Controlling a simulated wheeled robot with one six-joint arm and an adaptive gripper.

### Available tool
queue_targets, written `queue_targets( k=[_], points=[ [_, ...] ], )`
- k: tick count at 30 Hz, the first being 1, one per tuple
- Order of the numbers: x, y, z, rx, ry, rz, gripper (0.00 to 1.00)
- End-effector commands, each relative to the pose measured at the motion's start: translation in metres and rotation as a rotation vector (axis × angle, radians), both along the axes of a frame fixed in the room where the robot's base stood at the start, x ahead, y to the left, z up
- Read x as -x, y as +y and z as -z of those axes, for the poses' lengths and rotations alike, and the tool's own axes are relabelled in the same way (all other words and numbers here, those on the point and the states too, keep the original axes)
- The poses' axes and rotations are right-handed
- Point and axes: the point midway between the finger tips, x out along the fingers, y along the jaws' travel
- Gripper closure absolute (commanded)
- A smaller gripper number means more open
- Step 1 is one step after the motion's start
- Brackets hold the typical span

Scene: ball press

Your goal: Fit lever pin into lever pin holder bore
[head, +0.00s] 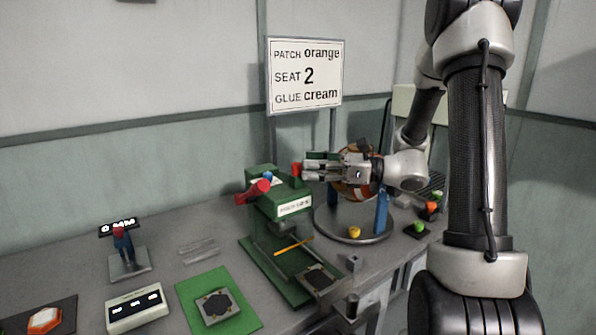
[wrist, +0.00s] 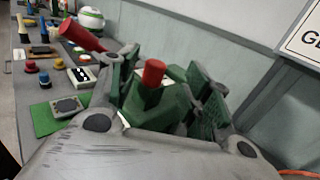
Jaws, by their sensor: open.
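A red upright pin, which I take as the lever pin (head: 297,171), stands on top of the green press (head: 264,184). In the wrist view the pin (wrist: 152,82) rises between the spread fingers, its lower end at the green press top. I cannot see a bore or tell how deep the pin sits. My gripper (head: 312,167) comes in from the right, fingers pointing left, close to the pin. In the wrist view its green-padded fingers (wrist: 160,88) are apart, one on each side of the pin, not closed on it.
A thick red lever (head: 256,191) sticks out at the press's left. A patched ball (head: 352,187) on a round stand with blue posts (head: 382,212) sits behind my gripper. A sign (head: 306,76) stands behind the press. A green mat (head: 240,313) lies in front.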

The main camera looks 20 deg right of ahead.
Motion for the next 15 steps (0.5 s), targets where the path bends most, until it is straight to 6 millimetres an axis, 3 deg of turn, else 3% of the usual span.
queue_targets(
  k=[6,15],
  points=[
    [-0.011,0.033,0.000,0.001,0.000,-0.004,0.51],
    [-0.016,0.041,0.000,0.003,-0.001,-0.001,0.51]
  ],
)
